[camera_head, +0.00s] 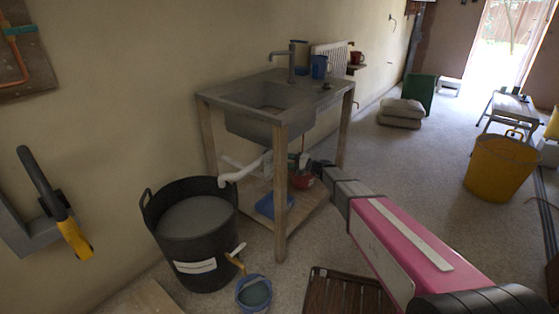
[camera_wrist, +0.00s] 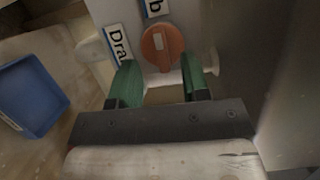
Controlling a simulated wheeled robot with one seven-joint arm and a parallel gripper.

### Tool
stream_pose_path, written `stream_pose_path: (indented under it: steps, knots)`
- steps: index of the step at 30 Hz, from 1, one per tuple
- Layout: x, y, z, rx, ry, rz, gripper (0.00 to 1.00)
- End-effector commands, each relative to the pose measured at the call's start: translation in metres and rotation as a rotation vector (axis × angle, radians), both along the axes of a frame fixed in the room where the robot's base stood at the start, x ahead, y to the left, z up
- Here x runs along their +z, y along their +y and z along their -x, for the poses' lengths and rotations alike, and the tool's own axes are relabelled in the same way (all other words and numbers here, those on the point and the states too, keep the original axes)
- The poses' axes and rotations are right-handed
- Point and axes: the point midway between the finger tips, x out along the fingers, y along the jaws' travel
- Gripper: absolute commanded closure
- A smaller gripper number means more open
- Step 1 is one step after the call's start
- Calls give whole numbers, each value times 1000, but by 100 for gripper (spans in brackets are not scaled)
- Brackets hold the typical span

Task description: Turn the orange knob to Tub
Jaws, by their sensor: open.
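The orange knob (camera_wrist: 165,58) is a round disc with a pale mark near its middle, in the upper middle of the wrist view. A white label reading "Dra" (camera_wrist: 117,45), cut short, lies to its left. Another label (camera_wrist: 155,8), of which only a "b" shows, is above the knob at the picture's top edge. My gripper (camera_wrist: 160,72) is open. Its two green fingers stand left and right of the knob's lower part, and I cannot tell whether they touch it. In the head view I cannot make out the knob under the sink.
The sink bench (camera_head: 225,95) stands over my arm's end, with its front leg (camera_head: 280,195) close by. A white drainpipe (camera_head: 240,172), black tub (camera_head: 190,260) and small blue bucket (camera_head: 254,292) are to the left. A blue tray (camera_wrist: 32,95) lies left in the wrist view.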

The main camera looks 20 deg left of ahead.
Motion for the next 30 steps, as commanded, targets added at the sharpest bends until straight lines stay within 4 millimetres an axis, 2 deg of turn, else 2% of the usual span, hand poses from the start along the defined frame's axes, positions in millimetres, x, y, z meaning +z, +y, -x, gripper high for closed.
stream_pose_path:
  steps: [21,30]
  knots:
    - [0,-77,8,-4,-1,-1,57]
    - [0,-90,10,-2,-2,0,57]
